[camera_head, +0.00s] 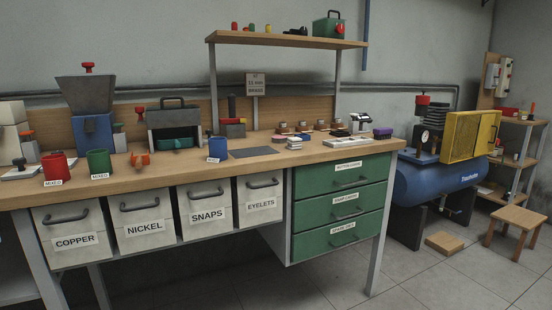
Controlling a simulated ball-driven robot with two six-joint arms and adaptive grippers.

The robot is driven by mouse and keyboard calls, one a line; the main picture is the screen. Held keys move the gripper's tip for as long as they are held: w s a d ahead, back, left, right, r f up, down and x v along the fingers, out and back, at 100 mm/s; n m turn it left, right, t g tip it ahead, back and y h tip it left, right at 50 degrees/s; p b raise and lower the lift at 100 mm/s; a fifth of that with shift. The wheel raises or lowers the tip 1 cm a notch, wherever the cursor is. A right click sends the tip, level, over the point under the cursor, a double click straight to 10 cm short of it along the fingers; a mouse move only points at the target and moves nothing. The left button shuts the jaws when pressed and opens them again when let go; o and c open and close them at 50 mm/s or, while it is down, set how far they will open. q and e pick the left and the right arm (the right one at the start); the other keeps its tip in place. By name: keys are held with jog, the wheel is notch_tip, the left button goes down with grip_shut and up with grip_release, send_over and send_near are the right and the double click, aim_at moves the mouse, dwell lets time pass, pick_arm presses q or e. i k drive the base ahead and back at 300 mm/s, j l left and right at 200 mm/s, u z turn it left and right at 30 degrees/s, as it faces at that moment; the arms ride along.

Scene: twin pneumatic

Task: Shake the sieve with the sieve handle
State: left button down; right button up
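No part labelled as a sieve shows. A grey box-shaped unit (174,117) with a black handle (173,101) on top stands towards the back of the workbench, left of centre; it may be the sieve, but I cannot tell for sure. A green piece (176,143) sits in its dark open front. A small orange knob-like part (140,160) is just in front and to the left of it. Neither of my grippers is in view, and nothing is seen touching the unit.
A hopper machine (92,133) and red (55,168) and green (99,164) cups stand left on the workbench (310,157). A blue cup (218,147) stands right of the unit. Labelled bins (145,222) and green drawers (340,207) are below.

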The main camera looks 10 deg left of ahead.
aim_at(140, 110)
jog(key=u, duration=1.15)
jog(key=k+l, duration=0.15)
jog(key=k+u, duration=0.05)
jog(key=k, duration=0.05)
